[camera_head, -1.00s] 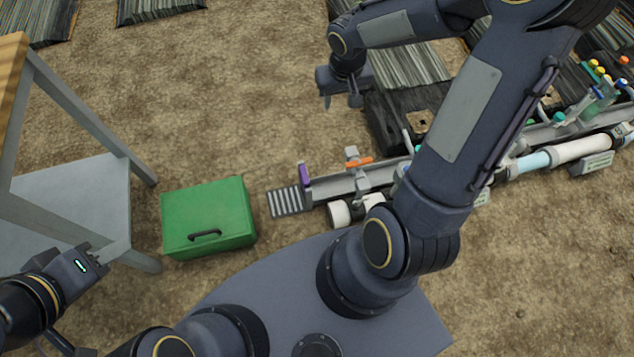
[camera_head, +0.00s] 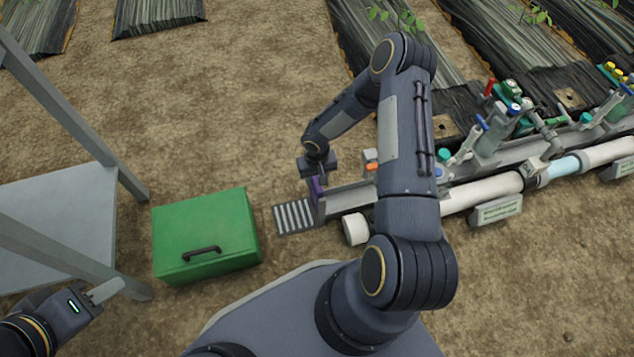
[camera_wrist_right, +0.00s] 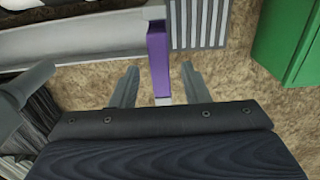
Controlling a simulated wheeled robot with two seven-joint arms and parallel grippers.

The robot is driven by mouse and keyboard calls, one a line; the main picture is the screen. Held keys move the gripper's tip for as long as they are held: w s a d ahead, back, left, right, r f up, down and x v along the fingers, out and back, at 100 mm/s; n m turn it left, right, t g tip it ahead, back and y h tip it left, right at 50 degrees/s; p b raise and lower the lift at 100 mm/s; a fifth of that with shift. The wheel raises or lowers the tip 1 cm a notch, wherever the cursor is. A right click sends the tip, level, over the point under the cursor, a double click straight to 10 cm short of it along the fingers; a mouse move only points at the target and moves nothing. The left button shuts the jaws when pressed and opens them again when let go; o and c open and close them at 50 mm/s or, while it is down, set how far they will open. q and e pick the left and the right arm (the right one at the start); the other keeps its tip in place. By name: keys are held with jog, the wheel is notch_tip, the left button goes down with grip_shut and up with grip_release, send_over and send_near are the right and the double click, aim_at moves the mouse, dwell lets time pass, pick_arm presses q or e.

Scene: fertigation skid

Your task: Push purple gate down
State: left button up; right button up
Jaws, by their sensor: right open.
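The purple gate (camera_head: 316,187) stands upright at the left end of the grey channel (camera_head: 345,198), beside the slatted grate. In the right wrist view the purple gate (camera_wrist_right: 158,62) appears as a narrow purple bar. My right gripper (camera_head: 318,178) is at the gate's top in the head view. In the right wrist view the right gripper (camera_wrist_right: 160,82) is open, with the bar's lower end between its two fingers. Whether it touches the gate cannot be told. My left gripper (camera_head: 105,292) is at the lower left, away from the gate; its jaw state is unclear.
A green box (camera_head: 205,235) with a black handle sits left of the grate (camera_head: 293,217). A grey table frame (camera_head: 55,200) stands at the far left. An orange part (camera_head: 371,166) is just right of the gate, with pipes and valves further right. Bare soil lies behind.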

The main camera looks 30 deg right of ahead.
jog(key=shift+f, duration=0.75)
grip_shut()
